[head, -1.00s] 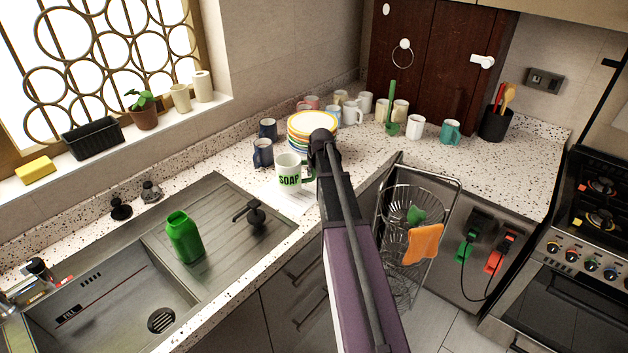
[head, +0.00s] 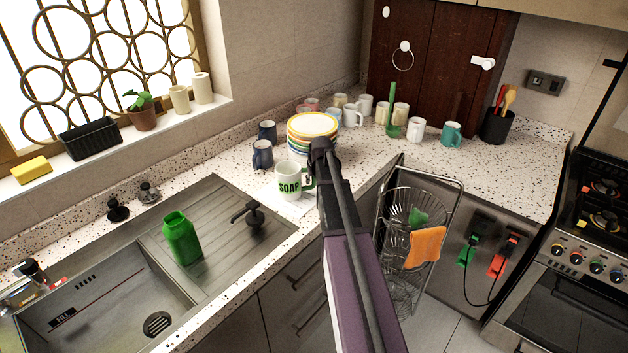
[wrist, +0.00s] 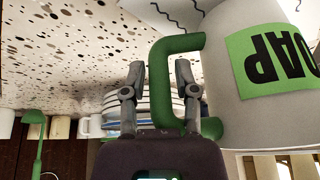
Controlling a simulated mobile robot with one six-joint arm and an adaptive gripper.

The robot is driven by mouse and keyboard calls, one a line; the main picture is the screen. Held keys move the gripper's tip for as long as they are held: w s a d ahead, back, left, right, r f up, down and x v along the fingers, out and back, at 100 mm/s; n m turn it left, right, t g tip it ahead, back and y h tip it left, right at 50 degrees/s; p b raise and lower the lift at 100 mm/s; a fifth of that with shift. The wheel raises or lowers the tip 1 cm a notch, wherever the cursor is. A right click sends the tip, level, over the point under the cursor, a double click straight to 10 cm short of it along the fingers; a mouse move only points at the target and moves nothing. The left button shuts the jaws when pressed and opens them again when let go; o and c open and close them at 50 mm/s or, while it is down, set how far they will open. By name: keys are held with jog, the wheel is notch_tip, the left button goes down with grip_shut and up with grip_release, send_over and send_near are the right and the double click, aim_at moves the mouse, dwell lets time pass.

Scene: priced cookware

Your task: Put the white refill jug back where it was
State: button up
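The white refill jug (head: 289,180) has a green SOAP label and a green handle. It stands upright on the counter at a pale sheet (head: 292,204), just beyond the sink's right end. In the wrist view the jug (wrist: 235,115) fills the right side, label upside down. My gripper (wrist: 160,72) has its two fingers apart, one on each side of the upright part of the green handle. A small gap shows between the left finger and the handle. In the head view my arm hides most of my gripper (head: 318,160).
A stack of coloured plates (head: 312,127) and dark blue mugs (head: 262,155) stand close behind the jug. Several mugs line the back counter. The sink (head: 110,275) lies left, with a green bottle (head: 181,239) on its drainer. A wire rack (head: 408,215) stands below right.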

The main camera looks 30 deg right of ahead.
jog(key=shift+r, duration=0.25)
dwell(0.3)
jog(key=p+v, duration=1.1)
jog(key=v, duration=0.1)
dwell(0.5)
jog(key=shift+a+f, duration=0.1)
jog(key=shift+a, duration=0.05)
dwell(0.5)
jog(key=s+a+n+g, duration=0.1)
jog(key=s+a, duration=0.5)
jog(key=a, duration=0.3)
jog(key=s+a+f+n+g, duration=0.1)
jog(key=s+a+g, duration=0.1)
jog(key=s+a, duration=0.4)
jog(key=s+a+n+g, duration=0.1)
jog(key=s+a, duration=0.5)
jog(key=a, duration=0.8)
jog(key=shift+s+a+f+n+g+y, duration=0.1)
jog(key=shift+s+f+n+g+y, duration=0.1)
jog(key=shift+s+n+g+y, duration=0.15)
